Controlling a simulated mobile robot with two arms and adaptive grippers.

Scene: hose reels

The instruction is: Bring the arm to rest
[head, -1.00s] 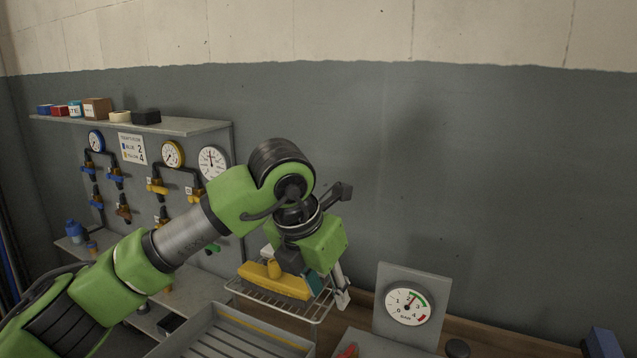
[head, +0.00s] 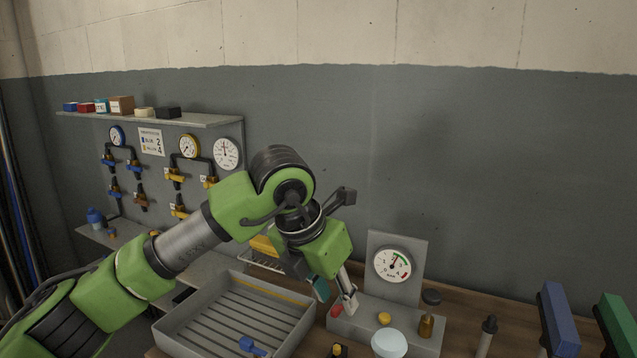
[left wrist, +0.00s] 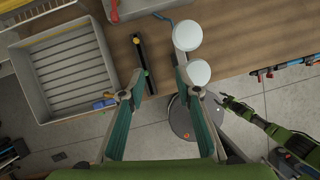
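My left arm crosses the head view from the lower left. Its left gripper (head: 337,297) points down in front of the pressure gauge (head: 393,264). In the left wrist view the left gripper (left wrist: 160,79) has its teal-padded fingers wide apart with nothing between them. The fingers are over the bench's front edge and the floor. My right arm (left wrist: 288,144) shows at the right of the left wrist view, its dark gripper (left wrist: 230,102) small, so I cannot tell its opening. The right arm is outside the head view.
A slatted grey tray (head: 240,318) lies below my left arm. A valve panel (head: 150,190) stands behind at left.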

